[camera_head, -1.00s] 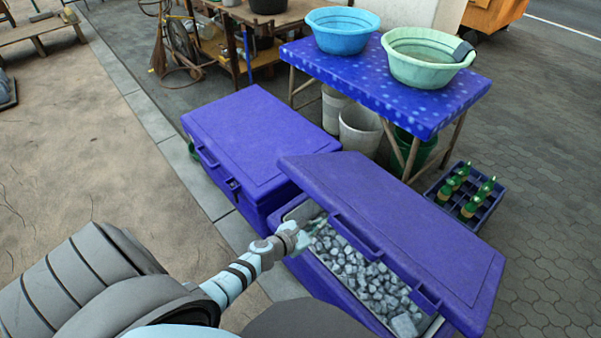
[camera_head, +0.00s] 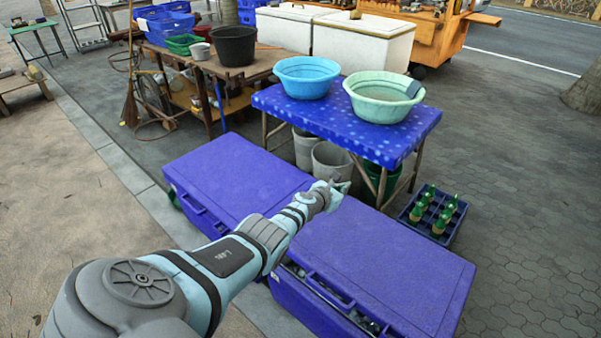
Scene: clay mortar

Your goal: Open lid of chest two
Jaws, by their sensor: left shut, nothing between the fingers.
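Two blue chests stand side by side; no label shows which is chest two. The left chest (camera_head: 228,178) has its lid shut. The right chest (camera_head: 385,262) has its lid slightly raised at the front, with a narrow gap beside its handle where a little of the inside shows. My left gripper (camera_head: 338,188) is shut and empty, at the far left corner of the right chest's lid, near the seam between the chests. I cannot tell if it touches the lid. My left arm covers part of both chests' fronts. My right gripper is not in view.
A table with a blue cloth (camera_head: 350,125) stands behind the chests, bearing a blue basin (camera_head: 307,77) and a green basin (camera_head: 383,97). Buckets stand under it. A crate of green bottles (camera_head: 418,235) is at the right. Open paving (camera_head: 540,240) lies beyond it.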

